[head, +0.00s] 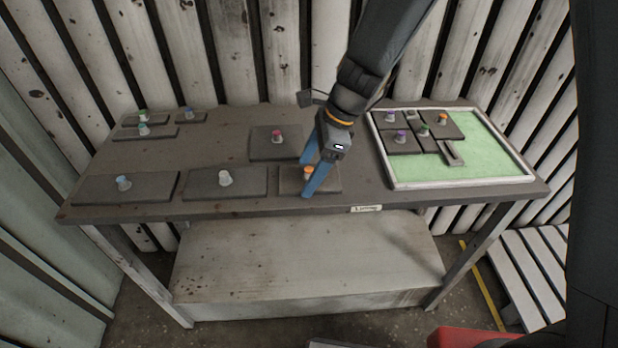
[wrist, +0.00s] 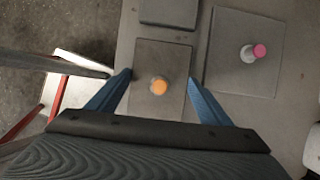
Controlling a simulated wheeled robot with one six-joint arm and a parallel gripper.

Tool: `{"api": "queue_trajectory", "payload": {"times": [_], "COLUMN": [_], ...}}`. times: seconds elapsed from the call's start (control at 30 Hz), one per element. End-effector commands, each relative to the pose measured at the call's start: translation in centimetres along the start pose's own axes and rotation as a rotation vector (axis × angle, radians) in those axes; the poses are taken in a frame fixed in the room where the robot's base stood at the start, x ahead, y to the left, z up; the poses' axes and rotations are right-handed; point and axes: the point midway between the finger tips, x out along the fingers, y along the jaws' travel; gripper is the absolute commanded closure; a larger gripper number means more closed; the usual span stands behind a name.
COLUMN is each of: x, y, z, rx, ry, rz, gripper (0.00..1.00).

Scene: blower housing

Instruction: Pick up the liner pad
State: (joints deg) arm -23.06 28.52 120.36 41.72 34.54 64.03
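Several dark grey flat pads with coloured knobs lie on the table; no marking shows which is the liner pad. My gripper (head: 304,181) points down over the orange-knobbed pad (head: 329,182) near the table's front edge. In the wrist view, that pad (wrist: 160,55) lies between the blue fingers of my gripper (wrist: 159,75), with its orange knob (wrist: 158,87) near the middle. The fingers are open, apart from the knob on both sides. In the head view, they partly hide the pad and knob. Nothing is held.
A pink-knobbed pad (head: 262,152) lies just behind; it also shows in the wrist view (wrist: 225,72). A white-knobbed pad (head: 200,184) lies to the left. A white-rimmed green tray (head: 490,150) at right holds several pads. The table's (head: 225,135) middle left is clear.

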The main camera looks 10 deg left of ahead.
Motion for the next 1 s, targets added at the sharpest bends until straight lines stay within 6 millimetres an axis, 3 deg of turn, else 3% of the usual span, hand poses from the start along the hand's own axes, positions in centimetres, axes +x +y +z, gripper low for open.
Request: {"api": "queue_trajectory", "payload": {"times": [0.37, 0.7, 1.0], "x": [-1.1, -6.9, -9.9], "y": [-0.1, -0.1, 0.1], "z": [0.5, 2.9, 4.1], "rx": [-0.001, -0.003, -0.001], "ry": [-0.001, -0.001, 0.0], "rz": [-0.004, -0.004, 0.0], "gripper": [0.5, 0.5, 0.5]}}
